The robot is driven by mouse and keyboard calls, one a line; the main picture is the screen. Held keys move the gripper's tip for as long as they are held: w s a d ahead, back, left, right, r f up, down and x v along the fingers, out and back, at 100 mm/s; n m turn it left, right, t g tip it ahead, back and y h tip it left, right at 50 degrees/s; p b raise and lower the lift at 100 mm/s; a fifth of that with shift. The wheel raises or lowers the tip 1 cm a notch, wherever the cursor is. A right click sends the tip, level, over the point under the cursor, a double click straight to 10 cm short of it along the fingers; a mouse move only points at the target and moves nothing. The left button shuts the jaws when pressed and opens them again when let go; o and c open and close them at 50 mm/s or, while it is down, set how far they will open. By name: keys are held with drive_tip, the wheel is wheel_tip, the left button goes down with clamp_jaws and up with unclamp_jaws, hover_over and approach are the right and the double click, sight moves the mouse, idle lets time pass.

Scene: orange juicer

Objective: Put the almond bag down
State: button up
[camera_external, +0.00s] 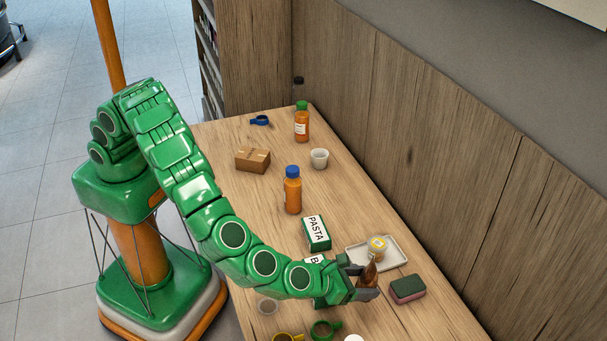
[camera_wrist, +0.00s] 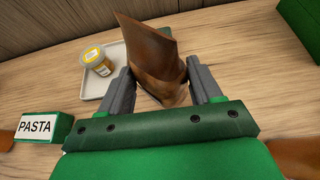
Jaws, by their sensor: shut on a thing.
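The almond bag (camera_wrist: 151,55) is a brown, pointed bag, seen between the two fingers of my gripper (camera_wrist: 160,88) in the wrist view. In the external view the bag (camera_external: 370,275) stands upright in my gripper (camera_external: 364,283), just in front of the white tray. My gripper is shut on the bag. The bag's lower end is partly hidden by the fingers, and I cannot tell whether it touches the table.
A white tray (camera_external: 396,256) holds a yellow-labelled jar (camera_external: 377,246). A green-and-pink sponge (camera_external: 407,289) lies right of the gripper. A PASTA box (camera_external: 316,233) and an orange bottle (camera_external: 292,190) stand farther back. Mugs (camera_external: 325,330) are near the front. Table right of the bottle is bare.

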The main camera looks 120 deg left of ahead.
drive_tip(key=shift+w+d+f, duration=0.1)
drive_tip(key=shift+w+f, duration=0.7)
drive_tip(key=shift+f, duration=0.2)
drive_tip(key=shift+w+d+f, duration=0.1)
drive_tip(key=shift+w+f, duration=0.7)
drive_tip(key=shift+f, duration=1.8)
drive_tip(key=o, duration=1.1)
drive_tip(key=shift+f, duration=0.1)
